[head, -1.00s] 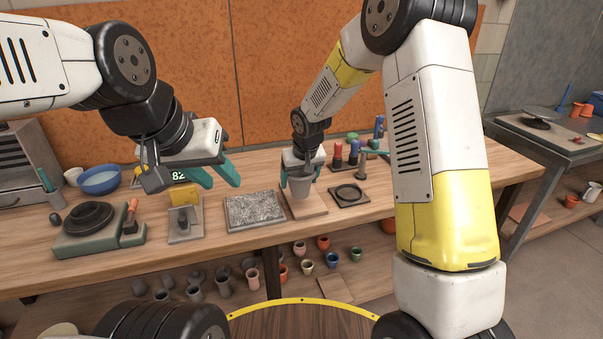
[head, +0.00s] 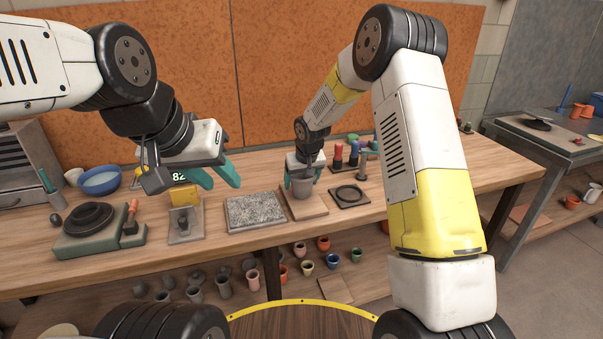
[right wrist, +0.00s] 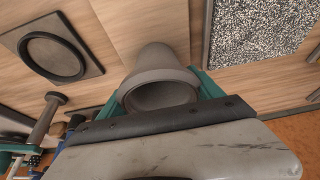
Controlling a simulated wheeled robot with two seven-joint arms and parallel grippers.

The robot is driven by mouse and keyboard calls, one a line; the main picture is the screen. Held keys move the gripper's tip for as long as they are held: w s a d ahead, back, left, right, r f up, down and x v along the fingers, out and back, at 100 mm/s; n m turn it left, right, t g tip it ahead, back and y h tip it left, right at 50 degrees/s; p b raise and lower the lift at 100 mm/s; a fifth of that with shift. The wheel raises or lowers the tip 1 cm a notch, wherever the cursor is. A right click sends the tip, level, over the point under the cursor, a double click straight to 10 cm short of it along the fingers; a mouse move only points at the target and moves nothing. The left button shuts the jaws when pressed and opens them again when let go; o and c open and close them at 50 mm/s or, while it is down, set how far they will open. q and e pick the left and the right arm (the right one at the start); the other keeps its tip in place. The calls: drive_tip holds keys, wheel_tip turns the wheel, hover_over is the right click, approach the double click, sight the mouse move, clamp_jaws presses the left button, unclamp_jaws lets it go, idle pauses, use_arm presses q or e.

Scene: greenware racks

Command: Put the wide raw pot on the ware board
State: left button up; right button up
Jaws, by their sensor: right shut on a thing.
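The raw pot (head: 302,187) is a grey, tapered cup over the light wooden ware board (head: 313,208) on the bench. My right gripper (head: 302,180) is shut on the pot from above, with its teal fingers on either side near the rim. In the right wrist view the pot (right wrist: 157,60) stands mouth towards the camera between the fingers, over the board (right wrist: 130,25). The pot looks upright; I cannot tell whether its base touches the board. My left gripper (head: 222,178) is open and empty above the bench, left of the board.
A speckled grey slab (head: 255,212) lies left of the board, and a dark square plate with a ring (head: 350,195) lies right. Coloured bottles (head: 354,153) stand behind. A blue bowl (head: 100,181) sits far left. Several small pots (head: 306,267) fill the shelf below.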

drive_tip(key=o, duration=1.6)
drive_tip(key=v, duration=1.2)
drive_tip(key=shift+w, duration=0.1)
drive_tip(key=s+d+r, duration=0.6)
drive_tip(key=s+r, duration=0.1)
drive_tip(key=r, duration=0.2)
drive_tip(key=s+d+r+m, duration=0.1)
drive_tip(key=s+d, duration=0.1)
drive_tip(key=s, duration=0.6)
drive_tip(key=s+d+r+m+t, duration=0.1)
drive_tip(key=s+d+r, duration=0.1)
drive_tip(key=s, duration=0.7)
drive_tip(key=s+d+r+m, duration=0.1)
drive_tip(key=s+d+r, duration=0.1)
drive_tip(key=s, duration=0.6)
drive_tip(key=shift+s+d+r+t+y, duration=0.1)
drive_tip(key=shift+s+d+t+y, duration=0.1)
drive_tip(key=shift+d+t+y, duration=0.3)
